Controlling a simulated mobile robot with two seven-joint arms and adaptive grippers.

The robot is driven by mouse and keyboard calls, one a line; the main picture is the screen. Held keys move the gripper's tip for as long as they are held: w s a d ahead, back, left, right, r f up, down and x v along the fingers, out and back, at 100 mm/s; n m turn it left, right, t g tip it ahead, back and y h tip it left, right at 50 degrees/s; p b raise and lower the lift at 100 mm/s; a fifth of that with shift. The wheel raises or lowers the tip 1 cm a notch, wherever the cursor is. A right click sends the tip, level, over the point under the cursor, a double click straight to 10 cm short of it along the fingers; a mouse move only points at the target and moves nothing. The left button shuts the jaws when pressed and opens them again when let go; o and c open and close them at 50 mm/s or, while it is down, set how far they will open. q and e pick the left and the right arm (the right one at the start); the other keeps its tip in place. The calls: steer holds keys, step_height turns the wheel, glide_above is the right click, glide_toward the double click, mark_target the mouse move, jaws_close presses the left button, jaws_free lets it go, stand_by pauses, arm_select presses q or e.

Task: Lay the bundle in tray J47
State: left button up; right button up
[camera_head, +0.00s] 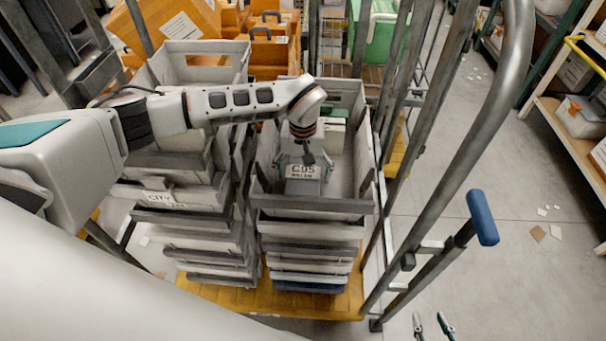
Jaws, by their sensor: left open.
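My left gripper (304,160) points down into the top tray of the right-hand stack (312,206). Its fingers are open, one on each side of a small grey block with a white label (303,172). The label reads something like "CDS"; this may be the bundle. I cannot tell whether the fingers touch it. The top tray of the left-hand stack (205,47) is partly hidden by my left arm. No label reading J47 is legible. My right gripper (432,326) shows only its fingertips at the bottom edge, apart and empty.
Both stacks stand on a yellow base (220,291) between metal cart posts. A blue-handled rail (482,218) rises at the right. Orange crates (270,50) and a green crate (380,35) stand behind. Shelves (570,130) line the right. The floor between is mostly clear.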

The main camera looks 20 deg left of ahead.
mark_target(303, 173)
arm_select(q)
step_height(303, 173, up, 12)
steer(key=b, duration=0.1)
steer(key=shift+b, duration=0.35)
arm_select(e)
steer(key=shift+w+a+r+t+y, duration=0.15)
steer(key=shift+w+a, duration=0.1)
steer(key=shift+a, duration=0.1)
steer(key=shift+w+a+r+t+y, duration=0.1)
steer(key=shift+w+a+t+y, duration=0.1)
steer(key=shift+a, duration=0.15)
arm_select(q)
steer(key=shift+s, duration=0.1)
arm_select(e)
steer(key=shift+s, duration=0.1)
